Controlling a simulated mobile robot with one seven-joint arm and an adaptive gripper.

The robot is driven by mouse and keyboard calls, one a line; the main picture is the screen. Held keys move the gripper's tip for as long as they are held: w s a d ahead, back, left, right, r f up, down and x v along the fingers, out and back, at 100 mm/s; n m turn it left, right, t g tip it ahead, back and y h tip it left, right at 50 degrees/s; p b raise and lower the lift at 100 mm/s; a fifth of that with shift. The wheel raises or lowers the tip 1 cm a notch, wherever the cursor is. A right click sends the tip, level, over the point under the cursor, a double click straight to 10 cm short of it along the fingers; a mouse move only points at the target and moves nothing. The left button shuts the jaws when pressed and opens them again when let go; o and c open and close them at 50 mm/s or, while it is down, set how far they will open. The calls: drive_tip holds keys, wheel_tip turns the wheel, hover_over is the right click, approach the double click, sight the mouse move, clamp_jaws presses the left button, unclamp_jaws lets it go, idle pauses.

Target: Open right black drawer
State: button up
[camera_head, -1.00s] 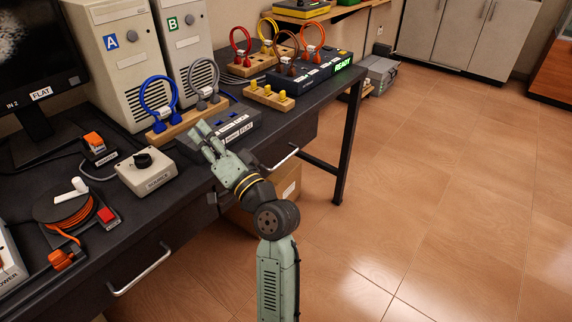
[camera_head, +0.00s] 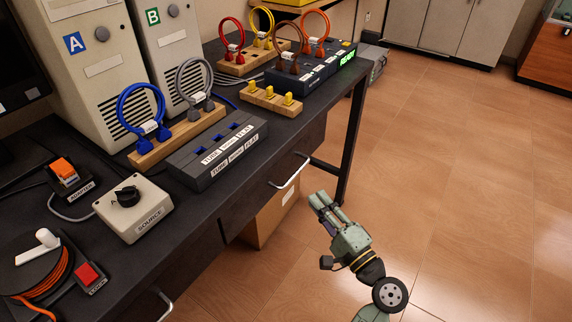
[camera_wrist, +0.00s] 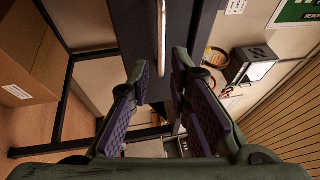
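The right black drawer (camera_head: 307,143) sits under the dark workbench top and looks shut. Its silver bar handle (camera_head: 290,172) runs along its front. My gripper (camera_head: 325,199) is in front of and to the right of this handle, apart from it, with its fingers pointing toward the bench. In the wrist view the handle (camera_wrist: 161,38) stands upright in the picture, beyond and between the fingertips of my gripper (camera_wrist: 160,70). The fingers are apart with nothing between them. The drawer front (camera_wrist: 138,30) shows behind the handle.
Another drawer handle (camera_head: 160,306) is at the lower left. A cardboard box (camera_head: 270,215) stands on the floor under the bench. A bench leg (camera_head: 352,135) is beyond the drawer. The bench top holds a black socket block (camera_head: 215,155) and a source box (camera_head: 133,207). Open floor lies right.

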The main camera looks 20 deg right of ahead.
sight(295, 172)
drive_tip(key=shift+p+x, duration=1.25)
drive_tip(key=shift+x, duration=3.95)
drive_tip(key=shift+c, duration=0.3)
clamp_jaws()
